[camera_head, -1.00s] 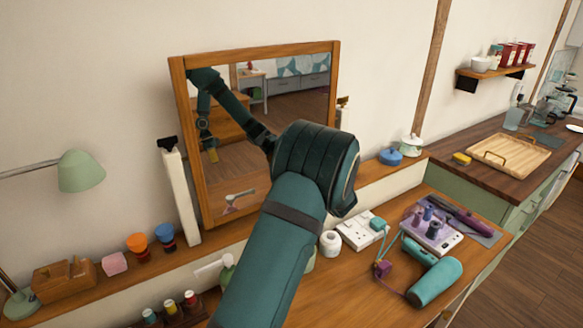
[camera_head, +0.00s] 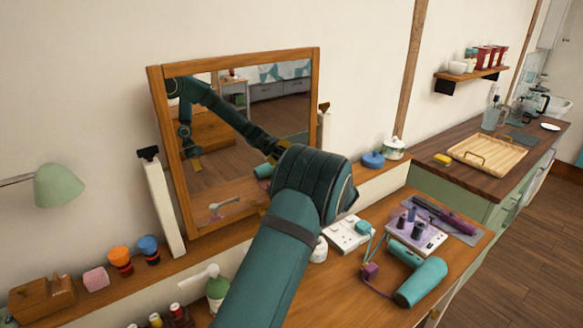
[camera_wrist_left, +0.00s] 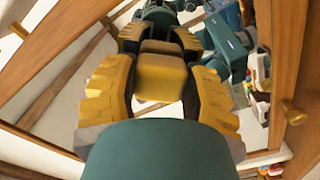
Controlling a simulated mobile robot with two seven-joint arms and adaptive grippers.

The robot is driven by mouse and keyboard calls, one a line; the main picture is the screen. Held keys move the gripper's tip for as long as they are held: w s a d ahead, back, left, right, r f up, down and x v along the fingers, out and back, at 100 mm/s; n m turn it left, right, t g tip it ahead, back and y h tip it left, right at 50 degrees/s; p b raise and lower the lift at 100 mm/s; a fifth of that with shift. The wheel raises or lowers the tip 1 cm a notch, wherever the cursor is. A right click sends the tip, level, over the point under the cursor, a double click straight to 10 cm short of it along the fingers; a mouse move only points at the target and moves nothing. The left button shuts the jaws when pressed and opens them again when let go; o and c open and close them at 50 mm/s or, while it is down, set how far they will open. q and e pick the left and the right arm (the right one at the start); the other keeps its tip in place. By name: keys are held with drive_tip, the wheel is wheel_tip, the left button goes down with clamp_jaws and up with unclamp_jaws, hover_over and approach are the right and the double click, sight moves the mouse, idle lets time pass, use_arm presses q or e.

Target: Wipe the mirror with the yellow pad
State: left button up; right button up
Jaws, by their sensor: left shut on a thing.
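The mirror (camera_head: 235,185) has a wooden frame and leans upright at the back of the dressing table. My left arm reaches up in front of its lower right part, and its wrist hides that corner in the head view. In the left wrist view my left gripper (camera_wrist_left: 160,46) is shut on the yellow pad (camera_wrist_left: 161,78), which sits between its ochre fingers. The mirror frame (camera_wrist_left: 62,55) runs along the left there, with a reflection of my arm beyond the fingers. Whether the pad touches the glass I cannot tell. My right gripper is not directly in view.
A white post (camera_head: 165,205) stands beside the mirror's left edge. A yellow block (camera_head: 443,160) and wooden tray (camera_head: 487,155) lie on the far counter.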

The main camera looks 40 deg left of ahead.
sight(260, 173)
use_arm(q)
drive_tip(key=shift+s+a+b, duration=0.5)
drive_tip(key=shift+s+a, duration=0.1)
drive_tip(key=shift+s, duration=1.15)
drive_tip(key=shift+s+a+b, duration=0.45)
drive_tip(key=shift+s+a, duration=0.15)
drive_tip(key=shift+s, duration=1.2)
drive_tip(key=shift+s+a+b, duration=0.5)
drive_tip(key=shift+s+a, duration=0.1)
drive_tip(key=shift+s, duration=1.15)
drive_tip(key=shift+d, duration=0.1)
drive_tip(key=shift+v, duration=2.95)
drive_tip(key=shift+d, duration=0.1)
drive_tip(key=v, duration=0.2)
drive_tip(key=shift+s+d, duration=0.2)
drive_tip(key=shift+d, duration=0.15)
